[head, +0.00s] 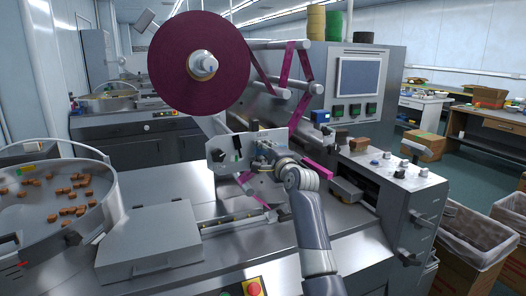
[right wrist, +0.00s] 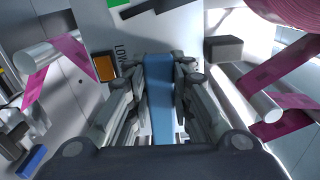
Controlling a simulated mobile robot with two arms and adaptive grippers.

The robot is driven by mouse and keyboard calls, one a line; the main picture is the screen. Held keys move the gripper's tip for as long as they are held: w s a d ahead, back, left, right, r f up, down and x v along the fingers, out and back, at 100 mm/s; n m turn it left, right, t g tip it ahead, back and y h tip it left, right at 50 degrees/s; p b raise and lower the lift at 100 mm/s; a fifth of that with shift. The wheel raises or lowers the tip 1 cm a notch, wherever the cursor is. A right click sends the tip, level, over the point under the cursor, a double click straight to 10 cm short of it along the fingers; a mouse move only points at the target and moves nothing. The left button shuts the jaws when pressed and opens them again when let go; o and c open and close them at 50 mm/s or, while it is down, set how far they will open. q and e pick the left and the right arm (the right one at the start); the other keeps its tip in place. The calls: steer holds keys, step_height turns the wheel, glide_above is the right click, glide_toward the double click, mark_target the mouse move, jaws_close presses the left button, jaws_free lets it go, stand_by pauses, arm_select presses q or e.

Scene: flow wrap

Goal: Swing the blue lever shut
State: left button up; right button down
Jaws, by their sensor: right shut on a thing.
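The blue lever (right wrist: 160,95) stands between the two fingers of my right gripper (right wrist: 160,85) in the right wrist view. The fingers are closed on its sides. In the head view my right gripper (head: 264,156) is at the upright metal plate (head: 222,150) below the large purple film roll (head: 199,63). The lever is mostly hidden there by the gripper and arm. My left gripper is in neither view.
Purple film (head: 304,68) runs over rollers close to my right arm. A control panel (head: 358,80) stands behind. A bowl with brown pieces (head: 62,200) is at the left. Knobs (head: 388,155) and open bins (head: 470,235) are at the right.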

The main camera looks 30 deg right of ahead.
steer(key=shift+f, duration=0.2)
steer(key=f+n, duration=0.1)
steer(key=n, duration=0.1)
steer(key=f+n, duration=0.1)
steer(key=n, duration=0.1)
steer(key=shift+d, duration=0.15)
steer(key=shift+s+d+f+n+b, duration=0.1)
steer(key=shift+d+f+n+b, duration=0.35)
steer(key=shift+n, duration=1.35)
steer(key=shift+w+d+f+n+b, duration=0.15)
steer(key=shift+d+f+n, duration=0.6)
steer(key=shift+n, duration=1.05)
steer(key=shift+s+d+f+n+b, duration=0.15)
steer(key=shift+d+f+n+b, duration=0.35)
steer(key=shift+n, duration=1.3)
steer(key=shift+d+f, duration=0.1)
steer(key=shift+f, duration=0.05)
steer(key=c, duration=1.4)
jaws_free()
steer(key=s, duration=1.2)
steer(key=shift+a, duration=0.3)
